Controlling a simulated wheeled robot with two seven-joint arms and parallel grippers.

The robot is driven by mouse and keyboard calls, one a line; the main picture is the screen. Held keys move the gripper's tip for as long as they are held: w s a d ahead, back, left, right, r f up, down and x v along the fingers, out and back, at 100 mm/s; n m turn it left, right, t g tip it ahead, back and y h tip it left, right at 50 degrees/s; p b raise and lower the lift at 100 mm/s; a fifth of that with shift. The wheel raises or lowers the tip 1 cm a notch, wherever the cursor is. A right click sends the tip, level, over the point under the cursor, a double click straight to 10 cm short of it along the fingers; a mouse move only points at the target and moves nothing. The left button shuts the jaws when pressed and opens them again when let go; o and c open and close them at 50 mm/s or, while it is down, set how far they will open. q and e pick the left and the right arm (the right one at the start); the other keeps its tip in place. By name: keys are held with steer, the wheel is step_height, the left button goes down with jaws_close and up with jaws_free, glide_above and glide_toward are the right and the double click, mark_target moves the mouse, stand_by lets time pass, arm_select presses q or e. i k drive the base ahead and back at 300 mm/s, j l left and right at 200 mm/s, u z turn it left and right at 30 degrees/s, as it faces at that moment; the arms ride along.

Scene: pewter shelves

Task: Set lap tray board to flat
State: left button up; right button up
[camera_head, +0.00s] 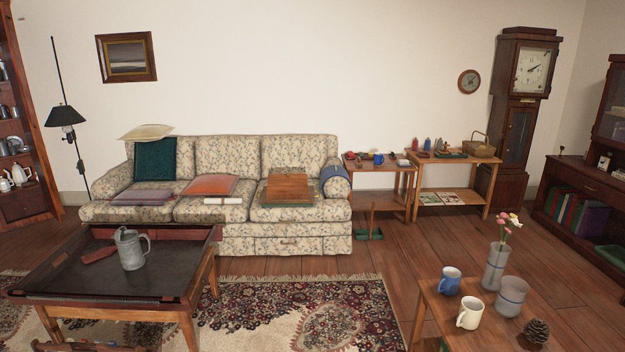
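A brown wooden lap tray board (289,187) is on the right seat of the floral sofa (215,155). It looks tilted, with its far edge higher than its near edge, but it is too small to be sure of the angle. A flat olive-brown piece (310,199) shows under it and to its right. I cannot make out any hinge or support behind the board. Neither of my grippers is in view.
A dark-topped table (60,285) with a grey metal jug (130,249) stands at front left. A wooden table (440,305) with mugs and vases is at front right. Patterned rug (300,315) and bare floor lie between them, before the sofa.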

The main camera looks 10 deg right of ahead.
mark_target(287, 186)
steer(key=i+j+z, duration=0.1)
steer(key=i+z, duration=0.15)
steer(key=i, duration=3.5)
steer(key=i+u, duration=0.3)
steer(key=i, duration=0.2)
steer(key=i+l+u, duration=0.2)
steer(key=i+u, duration=0.15)
steer(key=i, duration=0.15)
steer(key=i+l+u, duration=0.3)
steer(key=i, duration=0.2)
